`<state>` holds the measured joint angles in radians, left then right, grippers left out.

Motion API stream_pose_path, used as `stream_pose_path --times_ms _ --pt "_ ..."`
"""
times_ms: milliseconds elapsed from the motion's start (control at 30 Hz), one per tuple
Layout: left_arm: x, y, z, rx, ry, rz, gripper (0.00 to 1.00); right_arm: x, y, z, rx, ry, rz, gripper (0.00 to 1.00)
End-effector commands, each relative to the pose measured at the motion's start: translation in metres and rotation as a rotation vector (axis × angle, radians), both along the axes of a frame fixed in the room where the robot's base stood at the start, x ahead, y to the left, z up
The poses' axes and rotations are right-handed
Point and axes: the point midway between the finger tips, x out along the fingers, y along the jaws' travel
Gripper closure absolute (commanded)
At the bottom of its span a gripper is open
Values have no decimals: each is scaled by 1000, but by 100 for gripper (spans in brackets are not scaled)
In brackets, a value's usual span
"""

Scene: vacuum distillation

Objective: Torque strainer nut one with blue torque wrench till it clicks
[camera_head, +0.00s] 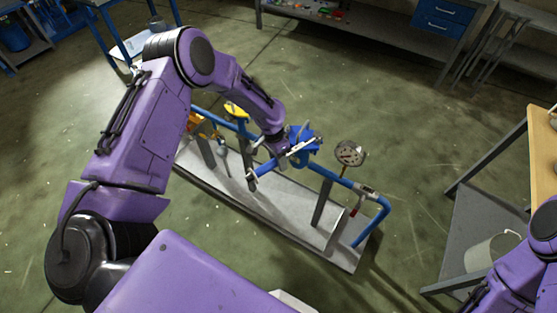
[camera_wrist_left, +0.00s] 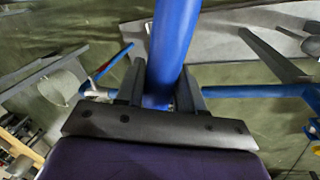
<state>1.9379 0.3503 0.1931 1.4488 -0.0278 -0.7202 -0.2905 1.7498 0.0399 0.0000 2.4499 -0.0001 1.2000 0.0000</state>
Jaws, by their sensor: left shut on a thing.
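My left gripper (camera_head: 284,150) reaches down to the blue pipe assembly near its middle. In the left wrist view, its two dark fingers (camera_wrist_left: 160,90) are shut on a thick blue bar, which looks like the blue torque wrench (camera_wrist_left: 175,40). In the head view, a blue handle-like end (camera_head: 256,172) sticks out below and left of the gripper. The blue strainer body (camera_head: 301,134) stands right beside the gripper. Strainer nut one cannot be made out, and I cannot tell whether the wrench sits on it. Of my right arm only a purple part shows at the lower right.
The pipe assembly stands on a long grey base plate (camera_head: 285,213) on the floor. A round pressure gauge (camera_head: 351,154) rises close to the right of the strainer. A yellow-handled valve (camera_head: 236,110) is to the left. A table with a white bucket (camera_head: 489,252) is at right.

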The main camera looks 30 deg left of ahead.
Motion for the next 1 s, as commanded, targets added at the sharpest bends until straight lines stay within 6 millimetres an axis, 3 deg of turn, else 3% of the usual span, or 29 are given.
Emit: stream_pose_path --times_ms 167,1000 --pt "-8 -23 5 0 2 124 100 0 0 17 0 0 0 65" --pt "-12 -102 2 0 -1 583 100 0 0 36 0 0 0 65"
